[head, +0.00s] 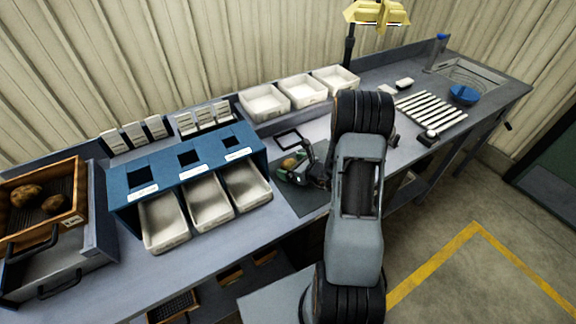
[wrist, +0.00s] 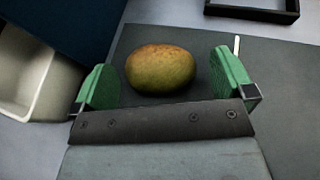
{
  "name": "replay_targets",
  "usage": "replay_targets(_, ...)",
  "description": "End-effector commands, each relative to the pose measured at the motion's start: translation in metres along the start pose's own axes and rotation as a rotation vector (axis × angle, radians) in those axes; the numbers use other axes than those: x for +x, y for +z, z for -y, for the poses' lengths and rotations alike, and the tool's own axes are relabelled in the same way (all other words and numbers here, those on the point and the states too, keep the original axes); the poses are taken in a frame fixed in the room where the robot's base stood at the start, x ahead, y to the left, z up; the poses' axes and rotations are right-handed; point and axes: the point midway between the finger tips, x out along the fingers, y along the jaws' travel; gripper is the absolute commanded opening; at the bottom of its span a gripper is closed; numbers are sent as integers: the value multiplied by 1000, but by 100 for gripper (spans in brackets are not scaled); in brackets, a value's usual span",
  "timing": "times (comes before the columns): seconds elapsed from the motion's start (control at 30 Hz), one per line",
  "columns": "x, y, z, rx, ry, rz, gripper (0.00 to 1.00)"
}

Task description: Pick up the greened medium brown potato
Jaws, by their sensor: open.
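The potato (wrist: 160,68) lies on a dark grey mat (wrist: 285,85) in the wrist view. It is oval and brown on top, with a yellow-green tint below. In the head view the potato (head: 290,163) shows small beside my gripper (head: 296,172), partly hidden by it. In the wrist view my gripper (wrist: 165,85) is open, with a green pad on each side of the potato. A gap shows between the potato and each pad. I cannot tell the gripper's exact height above the mat.
A blue sorting box (head: 190,172) with white trays (head: 205,203) stands left of the mat. A black square frame (head: 288,140) lies behind the potato. White bins (head: 264,104) line the back. A wooden crate (head: 76,190) with brown potatoes stands at far left.

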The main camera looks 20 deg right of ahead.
Motion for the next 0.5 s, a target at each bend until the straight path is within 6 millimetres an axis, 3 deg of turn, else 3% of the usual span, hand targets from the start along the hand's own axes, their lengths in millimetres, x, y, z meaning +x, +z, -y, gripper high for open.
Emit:
replay_targets(0.13, 0, 0, 0, 0, 0, 0, 99)
replay_targets(0.5, 0, 0, 0, 0, 0, 1, 64)
